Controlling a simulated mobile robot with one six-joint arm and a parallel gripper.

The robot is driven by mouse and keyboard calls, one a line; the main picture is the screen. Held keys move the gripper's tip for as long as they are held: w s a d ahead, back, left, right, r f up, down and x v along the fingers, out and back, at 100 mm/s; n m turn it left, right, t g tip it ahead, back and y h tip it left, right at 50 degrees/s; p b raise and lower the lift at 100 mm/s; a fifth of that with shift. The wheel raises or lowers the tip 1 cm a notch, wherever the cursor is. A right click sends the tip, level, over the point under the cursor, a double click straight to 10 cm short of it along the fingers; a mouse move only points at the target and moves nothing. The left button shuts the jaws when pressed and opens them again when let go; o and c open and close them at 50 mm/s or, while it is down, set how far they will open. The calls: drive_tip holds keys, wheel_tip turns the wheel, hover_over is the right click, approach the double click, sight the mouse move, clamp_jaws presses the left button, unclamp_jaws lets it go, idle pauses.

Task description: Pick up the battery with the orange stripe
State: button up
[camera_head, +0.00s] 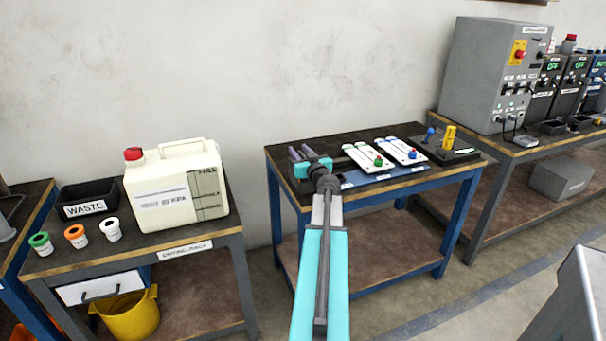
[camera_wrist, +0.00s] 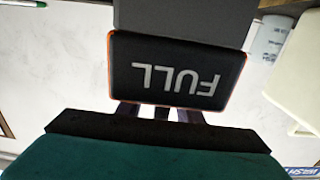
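A dark block marked FULL with a thin orange edge (camera_wrist: 178,90) fills the middle of the wrist view, its lettering upside down; it appears to be the battery with the orange stripe. A plain dark grey part (camera_wrist: 185,18) adjoins it above. My gripper's purple fingers (camera_wrist: 160,113) run up to the block's lower edge and their tips are hidden behind it, so I cannot tell whether they grip it. In the head view my gripper (camera_head: 298,153) is over the left end of the middle table, its fingers a little apart. I cannot make out the battery there.
The middle table (camera_head: 330,147) also carries two white trays (camera_head: 367,158) and a dark stand with a yellow piece (camera_head: 449,137). A white jug (camera_head: 175,190) and a black WASTE bin (camera_head: 85,207) stand on the left table. A grey cabinet (camera_head: 490,80) is at the right.

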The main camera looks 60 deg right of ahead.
drive_tip(key=shift+w+d, duration=0.1)
drive_tip(key=shift+c, duration=0.5)
clamp_jaws()
drive_tip(key=shift+r, duration=0.15)
idle(1.1)
